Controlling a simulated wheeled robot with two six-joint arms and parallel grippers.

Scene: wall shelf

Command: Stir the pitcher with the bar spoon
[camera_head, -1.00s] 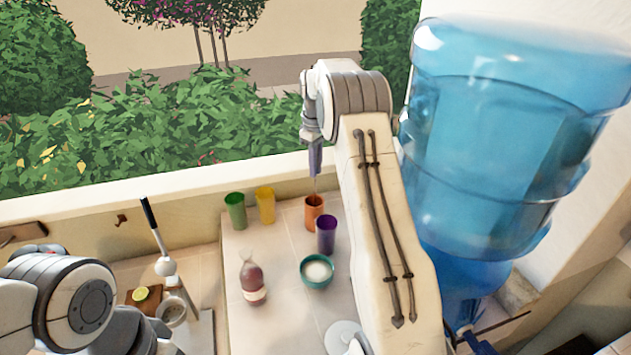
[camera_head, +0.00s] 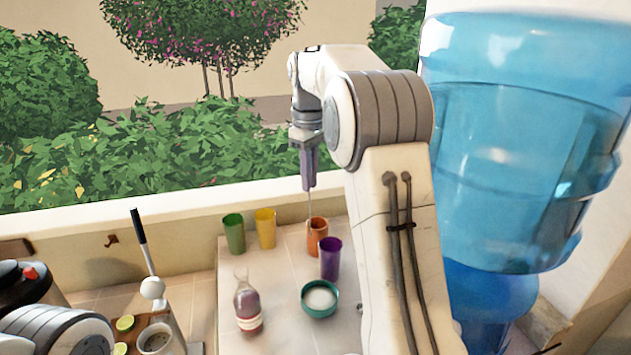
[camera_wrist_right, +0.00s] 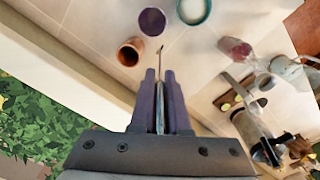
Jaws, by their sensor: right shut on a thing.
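My right gripper (camera_head: 308,187) is shut on the bar spoon (camera_head: 309,212), a thin metal rod that hangs down from its fingers. In the right wrist view the gripper (camera_wrist_right: 161,80) points at the counter and the spoon (camera_wrist_right: 160,60) sticks out past the fingertips. Its tip shows beside the orange cup, apart from its mouth; in the head view it overlaps that cup. I cannot surely tell which vessel is the pitcher; a glass bottle-shaped vessel with dark pink liquid (camera_head: 248,307) stands on the counter. My left gripper is out of view.
Green (camera_head: 233,233), yellow (camera_head: 265,228), orange (camera_head: 317,236) and purple (camera_head: 330,259) cups stand on the counter. A teal bowl (camera_head: 320,299) holds white stuff. Cut limes (camera_head: 125,324) and a small cup (camera_head: 155,338) lie left. A big blue water bottle (camera_head: 520,150) stands right.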

